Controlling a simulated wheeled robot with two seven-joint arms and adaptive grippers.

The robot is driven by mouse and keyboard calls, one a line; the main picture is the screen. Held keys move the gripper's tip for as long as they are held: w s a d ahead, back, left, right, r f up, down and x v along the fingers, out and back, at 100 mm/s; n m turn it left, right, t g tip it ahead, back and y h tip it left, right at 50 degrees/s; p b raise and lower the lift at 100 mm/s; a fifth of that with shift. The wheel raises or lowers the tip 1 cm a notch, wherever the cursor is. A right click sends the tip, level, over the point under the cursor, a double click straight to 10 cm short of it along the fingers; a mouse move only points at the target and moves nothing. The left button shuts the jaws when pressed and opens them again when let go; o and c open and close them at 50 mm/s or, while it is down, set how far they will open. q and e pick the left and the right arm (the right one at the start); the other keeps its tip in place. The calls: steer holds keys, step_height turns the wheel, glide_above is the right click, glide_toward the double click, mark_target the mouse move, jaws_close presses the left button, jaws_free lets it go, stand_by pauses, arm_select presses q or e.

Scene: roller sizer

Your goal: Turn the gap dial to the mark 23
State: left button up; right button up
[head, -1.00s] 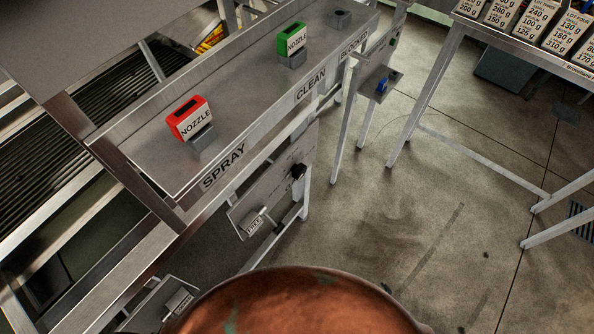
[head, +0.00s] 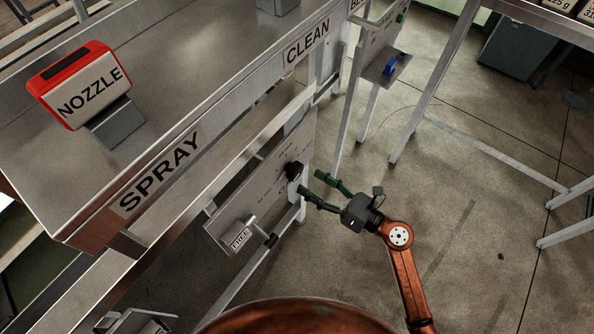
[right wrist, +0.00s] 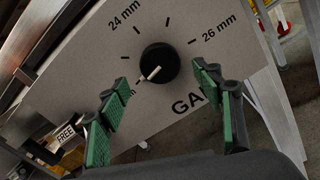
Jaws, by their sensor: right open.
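The gap dial is a round black knob (right wrist: 159,61) on a grey panel (right wrist: 85,75), also seen in the head view (head: 293,171). Its white pointer line (right wrist: 152,72) points to the lower left, toward a label mostly hidden by a green-padded finger. Marks reading 24 mm and 26 mm lie at its upper left and right; plain ticks stand between them. My right gripper (right wrist: 160,74) is open, its fingers apart on either side of the knob in this view; no contact can be made out. It also shows in the head view (head: 310,183). My left gripper is out of view.
A FREE lever tag (head: 241,236) sits low on the same panel. Above it is a steel bench (head: 190,90) marked SPRAY and CLEAN, with a red NOZZLE block (head: 82,88). Table legs stand at the right; the floor between is clear.

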mark_target(298, 174)
steer(key=x, duration=0.6)
steer(key=shift+w+a+b, duration=0.1)
steer(key=shift+b, duration=0.3)
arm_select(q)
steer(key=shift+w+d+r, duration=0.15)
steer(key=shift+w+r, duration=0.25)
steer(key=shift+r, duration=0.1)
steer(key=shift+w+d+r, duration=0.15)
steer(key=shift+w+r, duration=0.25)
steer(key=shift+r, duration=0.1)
arm_select(e)
steer(key=shift+c, duration=0.7)
steer(key=c, duration=1)
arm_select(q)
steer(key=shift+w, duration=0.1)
